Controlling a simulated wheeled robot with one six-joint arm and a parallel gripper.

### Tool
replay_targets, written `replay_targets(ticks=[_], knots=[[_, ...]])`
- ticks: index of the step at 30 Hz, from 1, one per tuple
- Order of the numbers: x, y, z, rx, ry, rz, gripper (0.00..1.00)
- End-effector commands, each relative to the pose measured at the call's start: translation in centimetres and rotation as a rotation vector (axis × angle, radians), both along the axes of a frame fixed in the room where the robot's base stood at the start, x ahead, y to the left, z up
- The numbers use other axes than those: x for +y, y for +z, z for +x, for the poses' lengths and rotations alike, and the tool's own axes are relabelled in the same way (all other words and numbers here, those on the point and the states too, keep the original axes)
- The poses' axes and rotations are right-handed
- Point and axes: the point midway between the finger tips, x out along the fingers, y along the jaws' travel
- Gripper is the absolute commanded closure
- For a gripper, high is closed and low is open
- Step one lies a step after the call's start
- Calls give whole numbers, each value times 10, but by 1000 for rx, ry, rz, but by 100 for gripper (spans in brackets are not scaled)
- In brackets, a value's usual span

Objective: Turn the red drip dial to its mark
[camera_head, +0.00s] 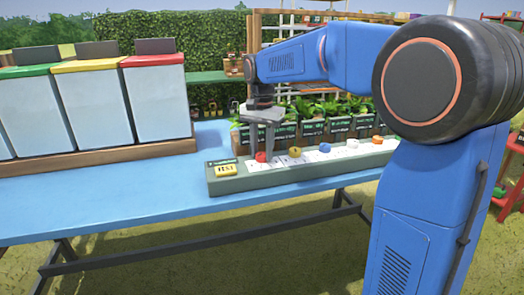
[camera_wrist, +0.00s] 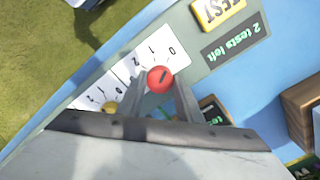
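The red drip dial (camera_wrist: 160,79) sits on a white scale card (camera_wrist: 149,53) with numbers such as 0, 1 and 2, and a dark line crosses its top. It also shows in the head view (camera_head: 261,157) near the left end of the grey-green panel (camera_head: 215,185). My gripper (camera_wrist: 160,84) is over the dial, with one finger on each side of it. The fingers look apart from the dial, with small gaps; contact is hard to judge. In the head view my gripper (camera_head: 262,148) points down at the dial. Which number is its mark is not clear.
A yellow TEST button (camera_wrist: 218,10) and a sign reading "2 tests left" (camera_wrist: 235,40) are beside the dial. A yellow dial (camera_head: 295,152), a blue dial (camera_head: 325,147) and others follow rightward. Potted plants (camera_head: 310,128) stand close behind. Lidded bins (camera_head: 95,105) are at left.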

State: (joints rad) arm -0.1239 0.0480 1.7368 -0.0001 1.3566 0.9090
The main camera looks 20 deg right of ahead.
Motion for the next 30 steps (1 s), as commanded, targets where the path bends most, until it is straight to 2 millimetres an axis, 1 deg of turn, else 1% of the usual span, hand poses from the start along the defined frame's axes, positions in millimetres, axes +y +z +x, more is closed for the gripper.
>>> replay_targets(ticks=[8, 14, 20, 30], knots=[[0, 0, 0, 0, 19, 0, 90], [0, 0, 0, 0, 99, 0, 90], [0, 0, 0, 0, 251, 0, 90], [0, 0, 0, 0, 573, 0, 90]])
